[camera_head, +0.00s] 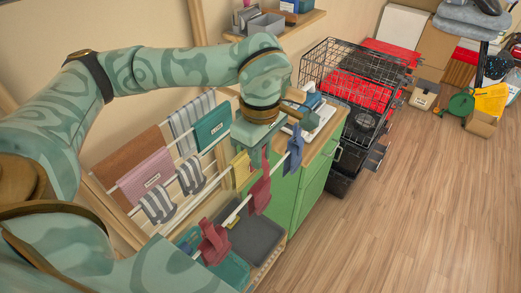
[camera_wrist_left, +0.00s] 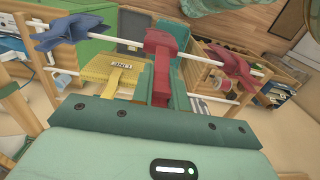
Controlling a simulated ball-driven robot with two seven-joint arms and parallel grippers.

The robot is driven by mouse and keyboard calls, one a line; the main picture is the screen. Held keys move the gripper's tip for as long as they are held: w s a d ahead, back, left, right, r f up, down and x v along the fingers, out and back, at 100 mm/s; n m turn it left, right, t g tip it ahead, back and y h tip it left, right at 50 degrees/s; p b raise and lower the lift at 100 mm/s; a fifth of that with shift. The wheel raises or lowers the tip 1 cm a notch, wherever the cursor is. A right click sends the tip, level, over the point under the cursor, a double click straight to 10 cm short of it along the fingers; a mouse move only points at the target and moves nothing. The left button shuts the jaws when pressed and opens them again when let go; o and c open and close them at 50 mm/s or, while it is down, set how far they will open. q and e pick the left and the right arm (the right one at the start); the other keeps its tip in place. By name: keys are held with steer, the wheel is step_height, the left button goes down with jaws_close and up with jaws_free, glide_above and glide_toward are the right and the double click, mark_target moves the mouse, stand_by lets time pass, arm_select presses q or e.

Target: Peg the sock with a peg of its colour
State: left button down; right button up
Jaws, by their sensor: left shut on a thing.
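A red sock (camera_head: 260,195) hangs over the front white rail, below my left gripper (camera_head: 265,158). In the left wrist view the sock (camera_wrist_left: 165,40) shows just beyond the fingertips. My left gripper (camera_wrist_left: 162,88) is shut on a narrow red peg (camera_wrist_left: 162,72), which is lined up with the sock and appears to touch it at the rail. The fingers hide part of the peg, so its bite on the sock cannot be told. My right gripper is out of view.
A blue sock (camera_head: 294,150) and another red piece (camera_head: 213,243) hang on the same rail, either side. A yellow cloth (camera_head: 242,170) with a yellow peg (camera_wrist_left: 115,75) is close behind. Striped, pink and teal cloths (camera_head: 212,128) fill the rails behind. A green cabinet (camera_head: 318,180) stands beyond.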

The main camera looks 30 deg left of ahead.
mark_target(260, 183)
arm_select(q)
steer(key=shift+s+f+b, duration=0.1)
steer(key=shift+f+b, duration=0.5)
steer(key=shift+f, duration=0.3)
steer(key=shift+f+b, duration=0.6)
steer(key=shift+f, duration=0.15)
steer(key=shift+f+b, duration=1.15)
steer(key=shift+f, duration=0.3)
steer(key=c, duration=1.3)
jaws_free()
steer(key=shift+r, duration=0.1)
